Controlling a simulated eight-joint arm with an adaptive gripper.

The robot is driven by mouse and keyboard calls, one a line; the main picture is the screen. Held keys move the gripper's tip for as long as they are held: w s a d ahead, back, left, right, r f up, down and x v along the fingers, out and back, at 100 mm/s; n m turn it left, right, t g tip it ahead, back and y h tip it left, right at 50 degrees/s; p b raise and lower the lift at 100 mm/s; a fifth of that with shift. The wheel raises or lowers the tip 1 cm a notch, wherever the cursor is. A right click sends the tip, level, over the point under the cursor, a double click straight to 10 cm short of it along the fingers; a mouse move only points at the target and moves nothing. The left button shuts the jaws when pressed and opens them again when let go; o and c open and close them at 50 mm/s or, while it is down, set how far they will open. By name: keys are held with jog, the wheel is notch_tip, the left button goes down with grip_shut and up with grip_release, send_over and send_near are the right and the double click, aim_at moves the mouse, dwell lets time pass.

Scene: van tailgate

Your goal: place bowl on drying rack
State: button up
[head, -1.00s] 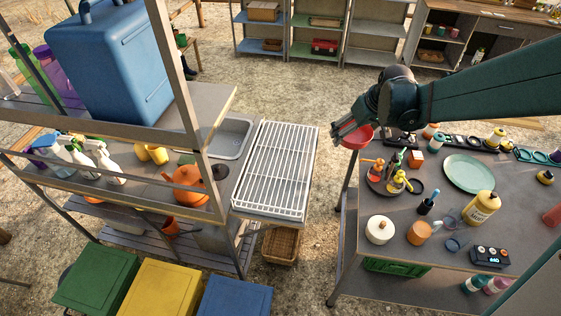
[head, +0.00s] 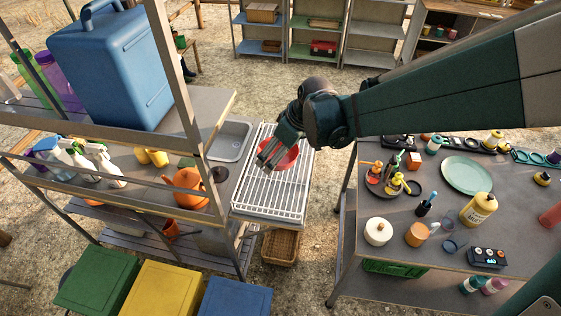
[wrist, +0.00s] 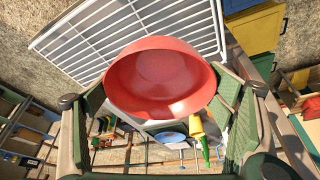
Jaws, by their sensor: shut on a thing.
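My gripper (head: 270,157) is shut on a red bowl (head: 287,155). In the wrist view the bowl (wrist: 160,78) sits between the two green fingers, tilted so that its inside shows. In the head view the bowl is over the far part of the white slatted drying rack (head: 262,195). The wrist view shows the rack's white bars (wrist: 95,45) behind the bowl. My gripper covers part of the bowl in the head view. I cannot tell how large the gap between bowl and rack is.
A metal sink (head: 230,140) and an orange teapot (head: 188,188) are left of the rack. A blue canister (head: 110,70) stands on the upper shelf at left. A table with a pale green plate (head: 467,175) and bottles is at right. The rack's near part is clear.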

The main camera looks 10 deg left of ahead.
jog(key=shift+s+a+r+n, duration=0.1)
jog(key=shift+s+a+n, duration=0.3)
jog(key=shift+s+a, duration=0.75)
jog(key=f, duration=0.3)
jog(key=shift+w+f, duration=0.15)
jog(key=shift+w, duration=0.05)
jog(key=shift+d+f, duration=0.1)
jog(key=shift+f, duration=0.8)
jog(key=shift+f, duration=0.15)
send_near(268, 189)
jog(key=shift+w+a+f, duration=0.2)
jog(key=shift+w+a, duration=0.3)
jog(key=shift+a, duration=0.3)
jog(key=shift+f+b, duration=0.4)
jog(key=shift+f, duration=1.65)
jog(key=shift+f, duration=0.2)
